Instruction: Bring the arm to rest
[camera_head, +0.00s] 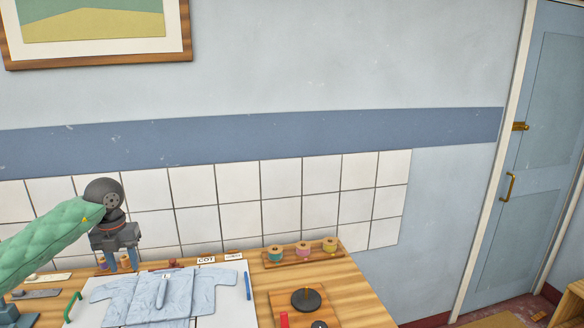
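My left arm comes in from the left in a green padded sleeve. Its gripper (122,262) hangs above the back left of the wooden bench, behind the light blue shirt. Its two blue-grey fingers point down and stand apart, with nothing visible between them. The tips end near small things at the back of the bench, and I cannot tell whether they touch. The shirt (205,287) lies spread on a white board (231,312). My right gripper is out of view.
A round black knob (305,299) sits on a reddish panel at the front right, beside a red handle (284,319). A wooden rack (290,259) holds coloured spools. A green handle (72,306) stands left of the shirt. A tiled wall is behind; a blue door (535,150) is right.

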